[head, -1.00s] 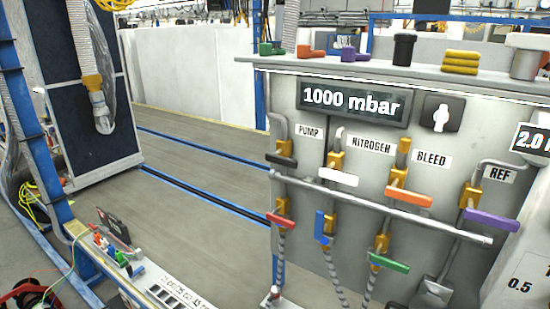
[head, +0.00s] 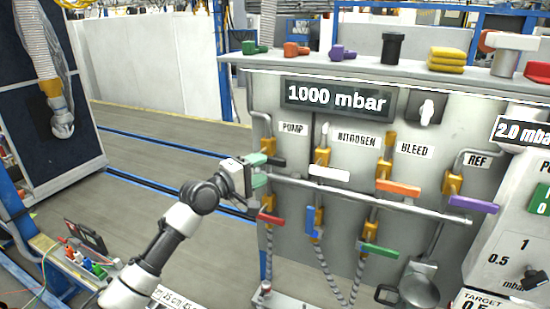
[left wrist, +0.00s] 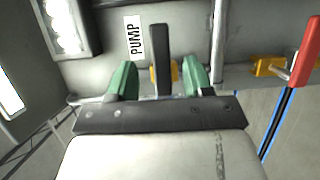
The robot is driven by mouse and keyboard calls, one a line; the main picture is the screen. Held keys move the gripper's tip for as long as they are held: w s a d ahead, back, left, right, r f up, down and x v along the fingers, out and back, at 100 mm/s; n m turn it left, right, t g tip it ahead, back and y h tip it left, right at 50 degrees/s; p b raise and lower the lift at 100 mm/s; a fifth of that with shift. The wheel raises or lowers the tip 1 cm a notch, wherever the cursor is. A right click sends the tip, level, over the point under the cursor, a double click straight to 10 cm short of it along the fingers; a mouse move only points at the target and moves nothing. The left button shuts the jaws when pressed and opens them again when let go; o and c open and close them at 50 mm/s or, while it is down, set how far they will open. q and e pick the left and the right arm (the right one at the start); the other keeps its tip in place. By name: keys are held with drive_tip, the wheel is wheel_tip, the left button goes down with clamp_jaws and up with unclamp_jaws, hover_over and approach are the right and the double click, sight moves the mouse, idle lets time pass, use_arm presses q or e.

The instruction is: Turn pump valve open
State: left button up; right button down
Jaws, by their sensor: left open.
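The pump valve has a black handle (head: 273,161) below the PUMP label (head: 293,128) at the left end of the charging panel. In the left wrist view the black handle (left wrist: 160,62) shows between the two green fingertips, with a gap on each side. My left gripper (head: 258,171) is open at the panel's left edge, right at this handle. In the left wrist view the open gripper (left wrist: 159,80) points at the handle, and I cannot tell how deep the handle sits between the fingers. My right gripper is not in view.
A horizontal grey pipe (head: 370,200) crosses the panel just below the upper handles. The red handle (head: 270,219) sits below the pump valve, and the white handle (head: 329,174) is to its right. The display (head: 337,99) reads 1000 mbar. Open floor lies left of the panel.

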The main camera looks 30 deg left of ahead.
sight(273, 163)
use_arm(q)
drive_tip(key=p+x, duration=0.1)
drive_tip(key=x, duration=0.5)
drive_tip(key=shift+w, duration=0.1)
clamp_jaws()
